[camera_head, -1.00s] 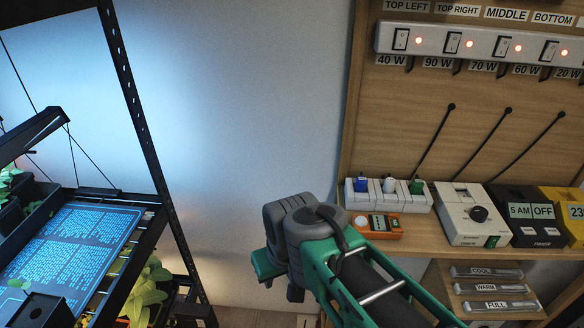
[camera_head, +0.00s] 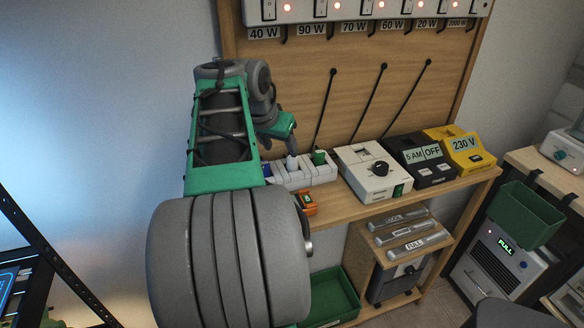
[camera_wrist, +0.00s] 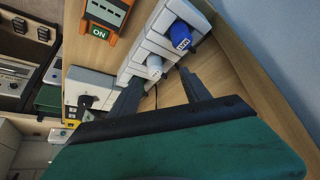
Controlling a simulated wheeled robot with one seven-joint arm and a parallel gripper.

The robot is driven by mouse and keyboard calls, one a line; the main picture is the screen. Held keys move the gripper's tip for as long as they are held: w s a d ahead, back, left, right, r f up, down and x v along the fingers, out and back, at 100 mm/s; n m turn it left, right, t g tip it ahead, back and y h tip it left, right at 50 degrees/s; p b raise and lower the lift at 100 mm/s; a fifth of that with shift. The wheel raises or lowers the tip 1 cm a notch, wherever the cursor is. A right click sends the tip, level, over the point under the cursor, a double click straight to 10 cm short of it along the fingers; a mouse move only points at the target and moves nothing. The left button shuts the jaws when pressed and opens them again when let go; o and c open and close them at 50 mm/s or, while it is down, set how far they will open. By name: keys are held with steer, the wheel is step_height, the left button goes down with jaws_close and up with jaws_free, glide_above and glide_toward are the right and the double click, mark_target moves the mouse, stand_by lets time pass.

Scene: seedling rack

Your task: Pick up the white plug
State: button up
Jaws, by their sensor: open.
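The white plug (camera_head: 291,164) stands in the middle section of a white socket strip (camera_head: 322,172) on the wooden shelf. In the wrist view, the white plug (camera_wrist: 154,67) shows just beyond my fingertips, between the blue plug and the left finger. My gripper (camera_wrist: 163,85) is open, with two dark fingers apart and nothing between them. In the head view, my gripper (camera_head: 287,140) hangs just above the strip near the plug. A blue plug (camera_wrist: 181,36) sits at one end of the strip, and a green plug (camera_head: 319,157) at the other.
An orange device (camera_head: 305,203) lies in front of the strip. A white box with a dark knob (camera_head: 372,172), a black timer (camera_head: 420,160) and a yellow box (camera_head: 462,149) stand to the right. The wooden back panel (camera_head: 300,85) rises close behind, with dark rods on it.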

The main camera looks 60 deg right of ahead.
mark_target(291, 159)
steer(key=x, duration=0.5)
steer(key=s+x, duration=0.1)
steer(key=x, duration=0.1)
steer(key=shift+s+d+f, duration=0.1)
steer(key=shift+d+f, duration=0.1)
steer(key=shift+d, duration=0.25)
jaws_close()
